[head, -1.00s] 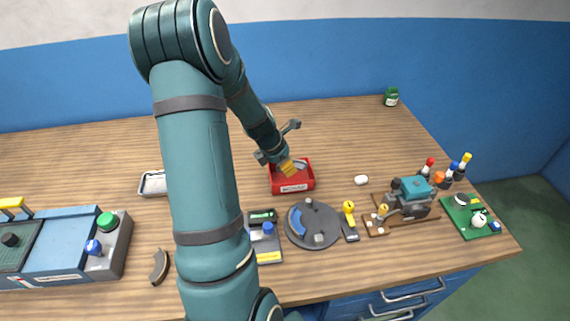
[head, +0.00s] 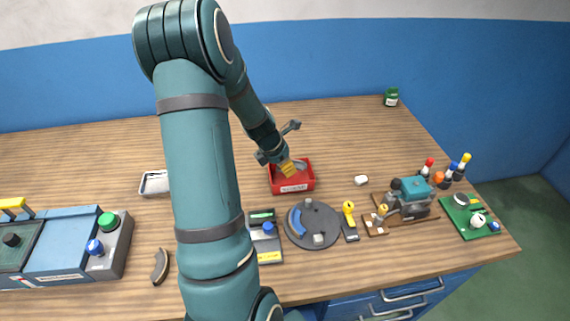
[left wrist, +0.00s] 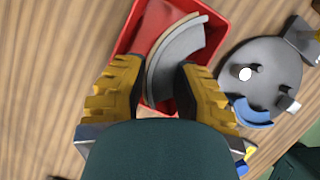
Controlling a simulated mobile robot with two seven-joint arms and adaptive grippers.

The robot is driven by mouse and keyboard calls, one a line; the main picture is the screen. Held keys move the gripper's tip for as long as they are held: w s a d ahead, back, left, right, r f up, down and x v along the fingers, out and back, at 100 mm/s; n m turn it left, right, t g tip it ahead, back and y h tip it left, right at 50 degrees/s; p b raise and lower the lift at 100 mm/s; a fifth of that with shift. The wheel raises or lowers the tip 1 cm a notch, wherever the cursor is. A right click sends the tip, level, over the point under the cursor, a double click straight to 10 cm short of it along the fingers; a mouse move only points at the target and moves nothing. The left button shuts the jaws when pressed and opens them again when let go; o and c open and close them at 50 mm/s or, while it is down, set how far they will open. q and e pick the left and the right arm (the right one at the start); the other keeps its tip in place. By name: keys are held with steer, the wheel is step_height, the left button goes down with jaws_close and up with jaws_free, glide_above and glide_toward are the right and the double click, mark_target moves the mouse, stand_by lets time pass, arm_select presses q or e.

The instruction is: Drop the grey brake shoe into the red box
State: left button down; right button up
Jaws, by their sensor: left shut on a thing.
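The red box (head: 304,184) stands on the workbench, with a pale label on its front. My left gripper (head: 287,168) reaches down over it. The grey brake shoe (head: 301,165) shows as a curved grey piece beside the yellow fingers. In the left wrist view the brake shoe (left wrist: 178,57) lies between the two yellow-and-black fingers of the left gripper (left wrist: 159,82), which is shut on it. The shoe is over or within the red box (left wrist: 127,42); its exact height above the box floor is hard to tell. My right gripper is not in view.
The round grey drum plate (head: 327,226) with a blue shoe (head: 296,222) lies just in front of the box. A brown curved shoe (head: 160,267) lies at the front left. A small metal tray (head: 154,183) is left of my arm. The bench behind the box is clear.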

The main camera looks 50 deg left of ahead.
arm_select(q)
steer(key=shift+f, duration=0.35)
stand_by(1.2)
steer(key=shift+c, duration=1)
jaws_free()
steer(key=shift+r+p, duration=2.5)
steer(key=shift+p, duration=0.05)
steer(key=shift+r+p, duration=1)
steer(key=shift+r, duration=0.05)
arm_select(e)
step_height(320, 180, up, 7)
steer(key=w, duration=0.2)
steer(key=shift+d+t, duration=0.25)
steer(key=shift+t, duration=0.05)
arm_select(q)
steer(key=shift+f, duration=0.15)
